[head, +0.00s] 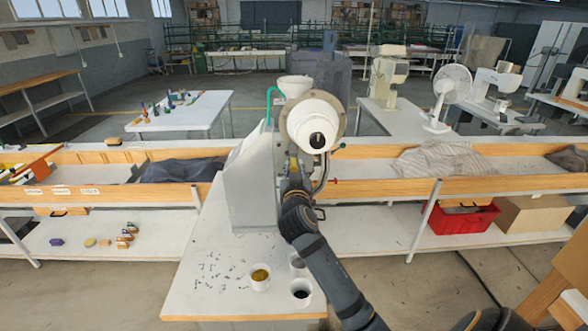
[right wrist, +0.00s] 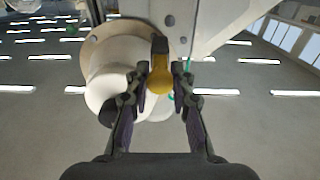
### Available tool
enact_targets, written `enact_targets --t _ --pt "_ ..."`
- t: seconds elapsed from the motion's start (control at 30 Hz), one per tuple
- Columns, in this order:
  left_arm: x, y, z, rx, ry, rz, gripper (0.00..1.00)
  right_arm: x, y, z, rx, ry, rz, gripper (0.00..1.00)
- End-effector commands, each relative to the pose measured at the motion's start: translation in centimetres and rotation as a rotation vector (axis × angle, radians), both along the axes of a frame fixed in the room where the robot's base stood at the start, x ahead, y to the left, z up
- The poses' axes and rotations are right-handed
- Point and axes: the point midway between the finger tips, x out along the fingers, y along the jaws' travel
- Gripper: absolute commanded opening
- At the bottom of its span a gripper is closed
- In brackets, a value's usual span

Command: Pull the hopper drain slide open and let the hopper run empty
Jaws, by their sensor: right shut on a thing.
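The eyelet press (head: 252,180) stands on a white table, with a white drum-shaped hopper (head: 314,122) on its front; a dark round opening shows in the drum. In the head view my right gripper (head: 293,172) is just below the drum, its arm coming up from the lower right. In the right wrist view my right gripper (right wrist: 160,85) is shut on a yellow rounded tab (right wrist: 160,76) with a dark upper part, seemingly the drain slide. The pale drum (right wrist: 115,78) is beside it. How far the slide stands out cannot be told. My left gripper is not in view.
On the white table (head: 190,290) are a cup with yellow contents (head: 260,278), a cup with dark contents (head: 301,291) and a third cup (head: 297,262). Small dark bits (head: 222,270) lie scattered left of them. A wooden-edged bench (head: 400,187) runs behind.

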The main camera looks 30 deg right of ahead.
Motion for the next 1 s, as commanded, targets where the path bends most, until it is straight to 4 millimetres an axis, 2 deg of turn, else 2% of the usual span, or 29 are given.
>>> enact_targets --t 0.33,0.5,0.7,0.73,0.9,1.0 --pt "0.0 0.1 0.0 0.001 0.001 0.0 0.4 0.0 0.0 0.0 0.0 0.0 0.0 0.0" --pt "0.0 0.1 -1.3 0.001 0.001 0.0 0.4 -0.5 0.3 -0.3 0.001 -0.002 0.0 0.0" --pt "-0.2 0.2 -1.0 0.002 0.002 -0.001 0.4 -0.5 0.3 -0.1 0.002 0.003 0.0 0.0" --pt "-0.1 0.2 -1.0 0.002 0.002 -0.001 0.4 -0.5 0.3 -0.1 0.002 0.003 0.0 0.25" --pt "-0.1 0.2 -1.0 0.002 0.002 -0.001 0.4 -0.5 0.3 -0.1 0.001 0.002 0.0 0.46" --pt "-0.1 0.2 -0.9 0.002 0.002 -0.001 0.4 -0.5 0.3 0.0 0.001 0.001 0.0 0.46"
